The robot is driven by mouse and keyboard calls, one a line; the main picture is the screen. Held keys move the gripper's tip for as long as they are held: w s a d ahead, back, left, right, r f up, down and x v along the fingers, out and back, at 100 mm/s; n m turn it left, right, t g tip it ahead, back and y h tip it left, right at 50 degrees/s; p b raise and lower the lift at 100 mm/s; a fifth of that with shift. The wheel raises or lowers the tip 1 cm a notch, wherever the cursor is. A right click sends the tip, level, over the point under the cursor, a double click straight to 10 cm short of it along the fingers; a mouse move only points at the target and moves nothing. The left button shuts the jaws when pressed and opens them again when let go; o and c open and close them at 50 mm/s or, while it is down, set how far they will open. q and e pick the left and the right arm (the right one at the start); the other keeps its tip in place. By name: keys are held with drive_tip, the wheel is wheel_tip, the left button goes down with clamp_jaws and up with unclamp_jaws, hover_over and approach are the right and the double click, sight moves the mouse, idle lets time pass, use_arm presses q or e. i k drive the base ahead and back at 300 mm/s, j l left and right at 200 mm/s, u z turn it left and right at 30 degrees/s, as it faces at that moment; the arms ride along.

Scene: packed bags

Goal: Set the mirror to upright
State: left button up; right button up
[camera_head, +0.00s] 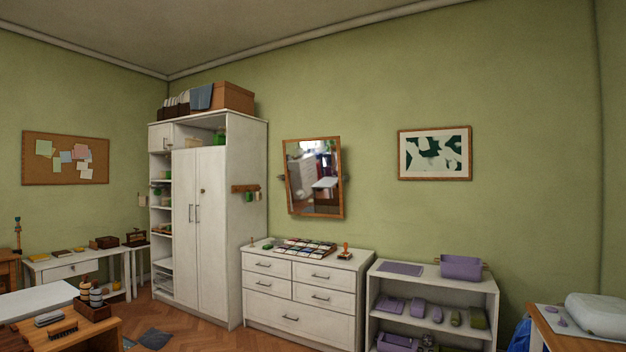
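The mirror (314,178) has a wooden frame and hangs on the green wall above a white dresser. It is slightly askew, and its glass reflects part of the room. Small dark mounts show at its left and right sides. Neither of my grippers is in the head view.
Below the mirror stands a white dresser (300,293) with a tray of colored pieces (305,247) on top. A tall white cabinet (206,220) is to its left, a low shelf (432,279) with purple items to its right. Tables stand at both front corners; wooden floor shows between.

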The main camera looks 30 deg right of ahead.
sight(313, 173)
drive_tip(key=i+l+z, duration=0.15)
drive_tip(key=i+l, duration=0.15)
drive_tip(key=i, duration=0.15)
drive_tip(key=i+l+z, duration=0.15)
drive_tip(key=i+l, duration=0.15)
drive_tip(key=i+l+z, duration=0.15)
drive_tip(key=i, duration=0.4)
drive_tip(key=i+l+z, duration=0.15)
drive_tip(key=i, duration=0.35)
